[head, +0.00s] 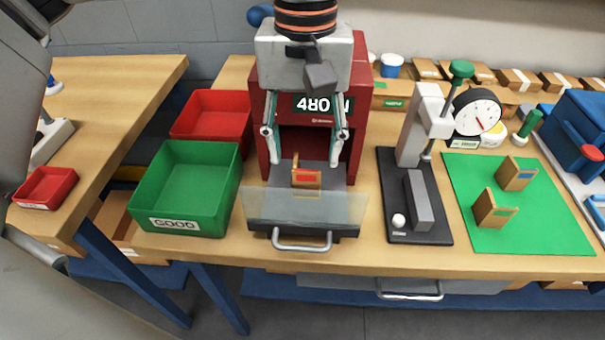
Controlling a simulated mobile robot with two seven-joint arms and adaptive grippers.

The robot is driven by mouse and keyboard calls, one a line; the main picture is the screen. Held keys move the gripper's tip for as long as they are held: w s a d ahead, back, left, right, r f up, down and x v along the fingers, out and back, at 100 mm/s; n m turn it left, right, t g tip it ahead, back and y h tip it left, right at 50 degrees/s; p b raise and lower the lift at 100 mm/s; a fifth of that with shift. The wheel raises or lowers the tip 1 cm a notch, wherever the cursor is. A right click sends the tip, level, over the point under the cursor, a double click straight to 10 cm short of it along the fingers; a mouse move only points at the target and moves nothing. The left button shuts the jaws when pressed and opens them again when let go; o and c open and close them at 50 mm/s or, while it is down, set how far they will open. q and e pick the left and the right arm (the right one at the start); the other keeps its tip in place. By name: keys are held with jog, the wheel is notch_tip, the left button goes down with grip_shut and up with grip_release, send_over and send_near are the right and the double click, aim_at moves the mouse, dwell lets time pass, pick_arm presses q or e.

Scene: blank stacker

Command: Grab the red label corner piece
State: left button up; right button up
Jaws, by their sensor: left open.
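The red label corner piece (306,185) is a small tan bracket with a red label. It sits on the grey bed of the red press (359,80), behind a clear front panel (305,209). My left gripper (305,158) is open, pointing down in front of the press, with its two fingers apart to either side above the piece. Nothing shows between the fingers. Two other corner pieces stand on the green mat (556,225): one with a blue label (517,173) and one with a green label (495,208). My right gripper is not in view.
A green bin (182,223) marked GOOD and a red bin (207,98) stand left of the press. A dial gauge stand (413,140) is to its right. A small red tray (46,187) sits on the left table. A blue box (575,125) is at far right.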

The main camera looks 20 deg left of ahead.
aim_at(306, 172)
pick_arm(q)
jog(key=f, duration=0.4)
jog(key=shift+s+d+f+b, duration=0.25)
jog(key=shift+s+f+b, duration=0.05)
jog(key=shift+f, duration=0.1)
jog(key=c, duration=0.9)
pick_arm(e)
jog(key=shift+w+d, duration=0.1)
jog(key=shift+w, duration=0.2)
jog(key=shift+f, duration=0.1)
